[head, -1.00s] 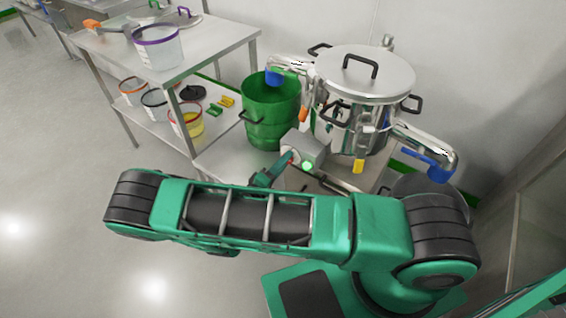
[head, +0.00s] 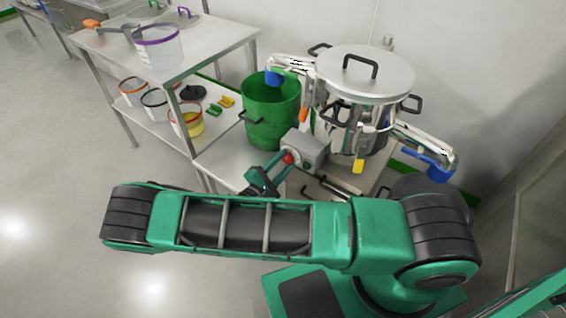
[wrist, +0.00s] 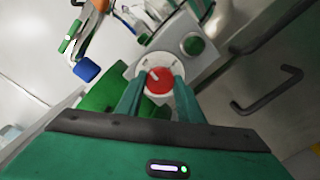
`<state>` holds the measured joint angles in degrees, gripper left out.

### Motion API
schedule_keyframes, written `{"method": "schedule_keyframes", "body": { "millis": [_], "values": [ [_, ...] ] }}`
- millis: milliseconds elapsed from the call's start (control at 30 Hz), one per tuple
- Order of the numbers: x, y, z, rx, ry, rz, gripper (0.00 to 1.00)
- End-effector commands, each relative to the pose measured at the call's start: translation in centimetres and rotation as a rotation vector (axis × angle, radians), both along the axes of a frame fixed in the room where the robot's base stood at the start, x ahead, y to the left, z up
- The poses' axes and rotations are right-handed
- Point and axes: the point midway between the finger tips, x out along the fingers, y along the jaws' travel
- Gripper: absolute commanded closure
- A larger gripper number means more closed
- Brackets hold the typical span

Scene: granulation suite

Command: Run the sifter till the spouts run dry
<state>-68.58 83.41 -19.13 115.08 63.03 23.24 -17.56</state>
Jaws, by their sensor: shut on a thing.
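The steel sifter (head: 350,132) stands at the right with its flat lid (head: 385,82) on. One spout with a blue end (head: 274,77) reaches left over a green drum (head: 265,125). Another spout with a blue end (head: 438,173) points down at the right, above a dark round container. No powder flow is discernible at either end. A grey control box (head: 308,147) sits before the sifter, with a red knob (wrist: 158,79) and a dark green lamp or button (wrist: 193,44). My gripper (head: 276,169) is shut on the red knob, one finger each side.
A steel table (head: 215,45) at the left holds a purple-rimmed tub (head: 157,48). Its lower shelf carries several tubs and small yellow and green pieces. A wall closes off the back. Open floor (head: 60,220) lies at the left.

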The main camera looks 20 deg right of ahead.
Motion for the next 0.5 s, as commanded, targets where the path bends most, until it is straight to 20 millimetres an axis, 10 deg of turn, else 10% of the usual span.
{"method": "schedule_keyframes", "body": {
  "millis": [500],
  "values": [
    [0.07,0.33,-0.32,-0.088,0.133,0.008,0.89]
  ]
}}
